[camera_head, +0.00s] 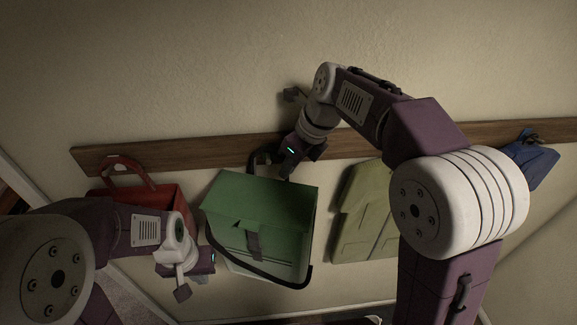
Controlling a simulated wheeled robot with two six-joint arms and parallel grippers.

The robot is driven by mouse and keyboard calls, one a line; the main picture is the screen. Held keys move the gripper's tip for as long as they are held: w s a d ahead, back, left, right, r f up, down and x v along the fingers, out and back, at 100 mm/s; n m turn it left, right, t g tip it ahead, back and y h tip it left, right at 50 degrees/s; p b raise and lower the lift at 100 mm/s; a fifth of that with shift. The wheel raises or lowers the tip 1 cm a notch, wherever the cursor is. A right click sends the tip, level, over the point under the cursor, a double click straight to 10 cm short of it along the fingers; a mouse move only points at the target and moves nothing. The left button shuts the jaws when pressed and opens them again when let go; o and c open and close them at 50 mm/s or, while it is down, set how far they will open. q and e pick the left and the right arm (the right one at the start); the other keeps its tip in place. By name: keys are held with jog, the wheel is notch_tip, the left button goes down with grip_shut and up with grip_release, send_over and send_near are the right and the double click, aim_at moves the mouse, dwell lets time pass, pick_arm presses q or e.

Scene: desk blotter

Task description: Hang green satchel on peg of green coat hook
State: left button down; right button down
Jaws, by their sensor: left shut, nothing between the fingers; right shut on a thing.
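The green satchel (258,205) is at the middle of the view, in front of the wall below the wooden rail (225,146). Its dark handle shows at the top and its dark strap loops below. My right gripper (286,170) is shut on the satchel at its top edge, by the handle. I cannot make out the green coat hook or its peg; the gripper and satchel cover that part of the rail. Whether the handle is around a peg cannot be seen. My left gripper (184,287) is shut and empty, left of the satchel's lower part.
A red bag (168,196) hangs at the left of the rail, partly behind my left arm. An olive bag (362,215) hangs close right of the satchel, partly behind my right arm. A blue bag (531,162) is at far right. The wall above is clear.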

jog(key=c, duration=1.5)
grip_release()
jog(key=shift+s+a+r, duration=0.15)
jog(key=shift+s+a, duration=0.1)
jog(key=shift+a, duration=0.05)
jog(key=shift+o, duration=0.2)
jog(key=shift+d, duration=0.1)
jog(key=shift+w+d, duration=0.15)
jog(key=shift+w, duration=0.05)
jog(key=shift+s, duration=0.1)
jog(key=shift+r, duration=0.25)
jog(key=v, duration=0.8)
jog(key=shift+d, duration=0.15)
jog(key=shift+r, duration=0.15)
